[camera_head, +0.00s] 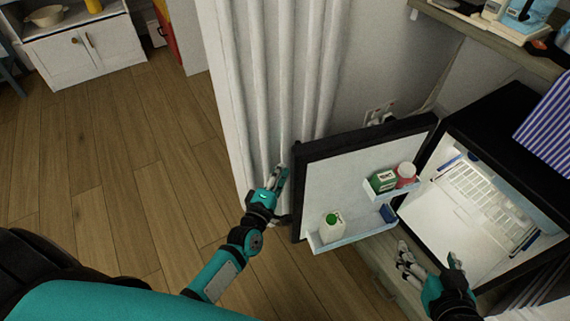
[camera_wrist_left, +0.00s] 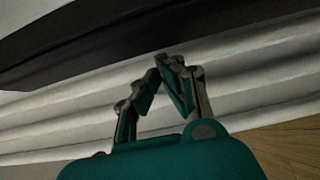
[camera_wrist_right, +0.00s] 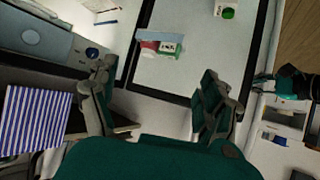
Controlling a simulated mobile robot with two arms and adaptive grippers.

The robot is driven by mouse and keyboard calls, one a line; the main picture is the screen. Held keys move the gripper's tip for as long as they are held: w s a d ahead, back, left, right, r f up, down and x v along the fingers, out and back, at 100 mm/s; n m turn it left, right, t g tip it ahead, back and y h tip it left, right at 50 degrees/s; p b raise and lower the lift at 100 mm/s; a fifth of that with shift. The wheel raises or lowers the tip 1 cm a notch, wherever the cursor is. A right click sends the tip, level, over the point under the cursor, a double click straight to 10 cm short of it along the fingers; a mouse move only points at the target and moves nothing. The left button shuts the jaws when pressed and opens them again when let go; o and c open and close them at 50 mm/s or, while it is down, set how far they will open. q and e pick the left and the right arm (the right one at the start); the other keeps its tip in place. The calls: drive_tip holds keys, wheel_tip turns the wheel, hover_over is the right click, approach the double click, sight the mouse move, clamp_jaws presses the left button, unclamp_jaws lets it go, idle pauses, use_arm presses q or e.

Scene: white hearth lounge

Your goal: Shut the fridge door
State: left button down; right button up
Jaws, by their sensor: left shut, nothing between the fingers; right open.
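The small black fridge (camera_head: 519,135) stands at the right with its white interior showing. Its door (camera_head: 340,172) is swung wide open to the left, inner side facing me, with shelves holding several items. My left gripper (camera_head: 278,180) is shut and empty, just beside the door's free edge, near the curtain. In the left wrist view the dark door (camera_wrist_left: 110,30) lies just beyond its fingertips; contact cannot be told. My right gripper (camera_head: 429,262) is open in front of the fridge opening. In the right wrist view the door (camera_wrist_right: 190,70) shows beyond its spread fingers.
A white curtain (camera_head: 270,80) hangs behind my left gripper. A striped cloth or box (camera_head: 548,130) is on top of the fridge. A shelf (camera_head: 490,40) with objects is above. The wooden floor (camera_head: 120,180) at the left is clear.

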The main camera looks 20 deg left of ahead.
use_arm(q)
drive_tip(key=w, duration=0.4)
drive_tip(key=shift+b, duration=0.35)
use_arm(e)
drive_tip(key=r, duration=0.1)
drive_tip(key=w+r+t, duration=0.1)
drive_tip(key=w+a+r+t, duration=0.1)
drive_tip(key=shift+w+a+r+y, duration=0.1)
drive_tip(key=shift+w+r+y, duration=0.2)
drive_tip(key=shift+y, duration=0.1)
drive_tip(key=shift+s, duration=0.1)
